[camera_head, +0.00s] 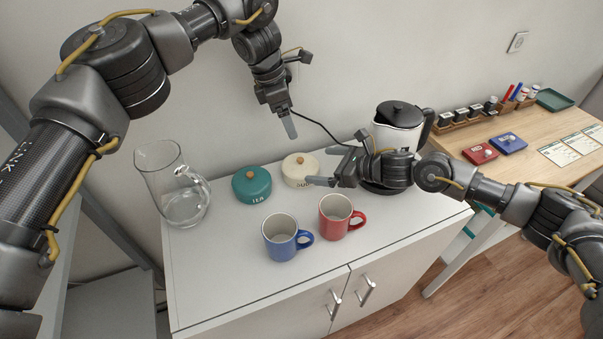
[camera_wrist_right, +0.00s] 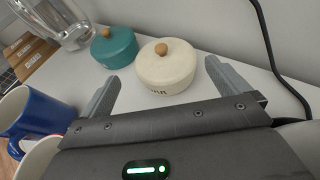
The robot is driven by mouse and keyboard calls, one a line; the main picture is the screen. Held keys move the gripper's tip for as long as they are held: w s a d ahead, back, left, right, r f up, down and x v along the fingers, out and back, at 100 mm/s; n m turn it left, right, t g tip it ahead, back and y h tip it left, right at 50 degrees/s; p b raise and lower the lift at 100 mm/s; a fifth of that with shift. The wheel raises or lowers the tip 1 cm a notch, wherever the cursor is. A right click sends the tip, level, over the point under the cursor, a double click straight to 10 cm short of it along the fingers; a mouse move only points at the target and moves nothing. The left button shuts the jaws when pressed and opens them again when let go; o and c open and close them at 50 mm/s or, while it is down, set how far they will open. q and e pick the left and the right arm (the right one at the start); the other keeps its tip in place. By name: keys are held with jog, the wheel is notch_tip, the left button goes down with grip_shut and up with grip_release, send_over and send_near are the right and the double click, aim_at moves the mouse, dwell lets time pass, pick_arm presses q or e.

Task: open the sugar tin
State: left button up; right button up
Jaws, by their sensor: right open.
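The sugar tin (camera_head: 298,171) is cream, round and low, with a wooden knob on its lid, and stands upright on the white counter. The lid sits on the tin. In the right wrist view the sugar tin (camera_wrist_right: 165,70) lies ahead between my finger tips, its lettering partly visible. My right gripper (camera_head: 326,166) is open, level with the counter top, just right of the tin, with nothing between its fingers. My left gripper (camera_head: 289,126) hangs above and behind the tin, pointing down; its fingers overlap, so its opening is unclear.
The teal tea tin (camera_head: 251,187) stands close left of the sugar tin. A blue mug (camera_head: 280,240) and a red mug (camera_head: 336,217) stand in front. A glass jug (camera_head: 170,190) is at the left. A kettle (camera_head: 397,130) stands behind my right wrist, its cord along the wall.

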aim_at(315, 172)
jog(key=shift+s+a+f+b, duration=0.15)
jog(key=shift+f+b, duration=0.3)
jog(key=shift+f, duration=0.25)
jog(key=shift+f+b, duration=0.3)
jog(key=shift+w+f+b, duration=0.55)
jog(key=shift+w+f, duration=0.1)
jog(key=shift+f, duration=0.35)
jog(key=shift+s+r, duration=0.15)
jog(key=shift+r, duration=0.05)
jog(key=shift+a+f, duration=0.1)
jog(key=shift+a, duration=0.3)
jog(key=x, duration=0.5)
jog(key=shift+f, duration=0.1)
jog(key=shift+w+a+f, duration=0.2)
jog(key=shift+w+a, duration=0.15)
jog(key=shift+a, duration=0.1)
pick_arm(q)
notch_tip(315, 172, down, 4)
jog(key=shift+w+r, duration=0.1)
pick_arm(e)
jog(key=shift+w+a+f, duration=0.1)
